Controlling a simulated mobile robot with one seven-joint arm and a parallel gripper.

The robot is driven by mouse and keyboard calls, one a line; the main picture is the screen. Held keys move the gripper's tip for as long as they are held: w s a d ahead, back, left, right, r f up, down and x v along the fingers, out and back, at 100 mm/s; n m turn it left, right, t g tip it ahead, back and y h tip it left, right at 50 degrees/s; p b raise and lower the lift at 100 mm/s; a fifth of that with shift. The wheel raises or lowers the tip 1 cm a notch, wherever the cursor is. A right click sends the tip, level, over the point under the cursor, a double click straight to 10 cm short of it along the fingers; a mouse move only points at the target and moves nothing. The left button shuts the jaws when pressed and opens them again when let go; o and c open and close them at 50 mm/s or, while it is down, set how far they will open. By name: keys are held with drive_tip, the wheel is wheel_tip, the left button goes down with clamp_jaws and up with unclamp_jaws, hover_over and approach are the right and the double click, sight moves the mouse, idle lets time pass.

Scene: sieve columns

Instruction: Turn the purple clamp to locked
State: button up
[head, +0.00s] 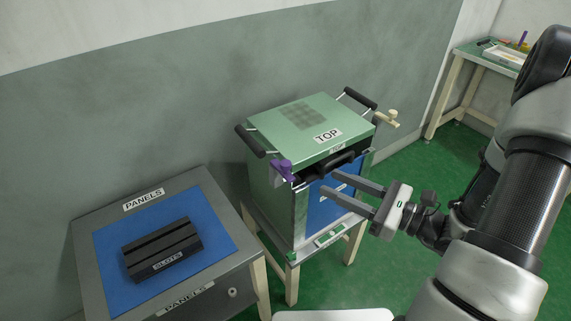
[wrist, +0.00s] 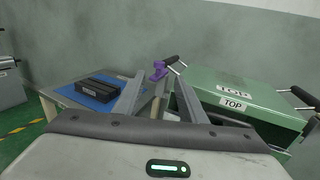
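The purple clamp (head: 283,170) is at the front left corner of the green-topped box (head: 270,128), just below the lid's edge. It also shows in the wrist view (wrist: 159,71), between and beyond my fingertips. I cannot tell from its angle whether it is locked. My gripper (head: 328,188) is open and empty, in front of the box and to the right of the clamp, not touching it. The lid is marked TOP (head: 327,136) and lies on the box.
A cream clamp (head: 387,118) sits at the box's right side. Black handles (head: 250,141) stick out at the lid's ends, one close to the purple clamp. A PANELS table (head: 205,188) with a black slotted block (head: 162,250) stands at left. A green-topped table (head: 480,53) is far right.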

sight(290, 165)
drive_tip(key=b+x, duration=0.1)
drive_tip(key=x, duration=1.3)
drive_tip(key=shift+a, duration=0.15)
clamp_jaws()
